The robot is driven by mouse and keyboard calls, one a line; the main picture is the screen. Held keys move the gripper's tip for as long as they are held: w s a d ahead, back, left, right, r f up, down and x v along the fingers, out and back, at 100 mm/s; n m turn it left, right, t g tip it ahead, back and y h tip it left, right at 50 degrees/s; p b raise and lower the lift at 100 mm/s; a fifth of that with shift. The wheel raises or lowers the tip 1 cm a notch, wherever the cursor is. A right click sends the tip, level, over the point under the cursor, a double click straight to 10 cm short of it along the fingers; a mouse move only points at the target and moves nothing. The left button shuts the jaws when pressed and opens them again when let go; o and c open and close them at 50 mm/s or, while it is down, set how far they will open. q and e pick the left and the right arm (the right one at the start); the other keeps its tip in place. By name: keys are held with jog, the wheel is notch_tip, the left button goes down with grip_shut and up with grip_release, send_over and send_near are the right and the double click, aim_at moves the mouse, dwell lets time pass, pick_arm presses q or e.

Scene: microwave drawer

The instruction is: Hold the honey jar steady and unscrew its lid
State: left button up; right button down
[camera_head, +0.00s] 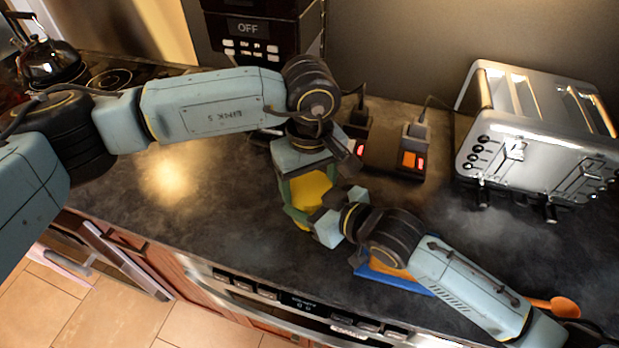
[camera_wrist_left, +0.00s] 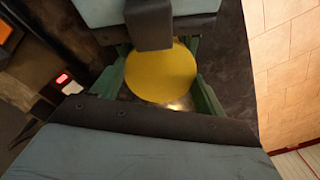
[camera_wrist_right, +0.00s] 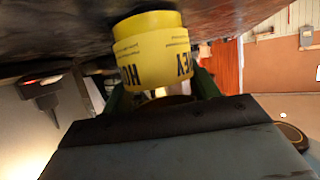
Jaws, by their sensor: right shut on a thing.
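The yellow honey jar (camera_head: 311,190) is on the dark counter near its front edge, partly hidden by both grippers. Its upside-down label shows in the right wrist view (camera_wrist_right: 152,58). My left gripper (camera_head: 306,178) is over the jar from above. In the left wrist view its green fingers stand open on either side of the round yellow lid (camera_wrist_left: 160,72); firm contact does not show. My right gripper (camera_wrist_right: 160,92) comes in from the right and is shut on the jar's side.
A silver toaster (camera_head: 540,135) stands at the right, with plugs in a socket block (camera_head: 412,155) behind the jar. A blue item (camera_head: 400,281) and an orange spoon (camera_head: 564,307) lie under my right arm. A kettle (camera_head: 48,62) stands far left. The counter left of the jar is clear.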

pick_arm(q)
jog(key=c, duration=0.6)
jog(key=shift+o, duration=0.2)
jog(key=n, duration=0.4)
jog(key=shift+n, duration=0.3)
jog(key=n, duration=0.5)
jog(key=shift+n, duration=0.3)
jog(key=o, duration=1.1)
jog(key=shift+r, duration=0.1)
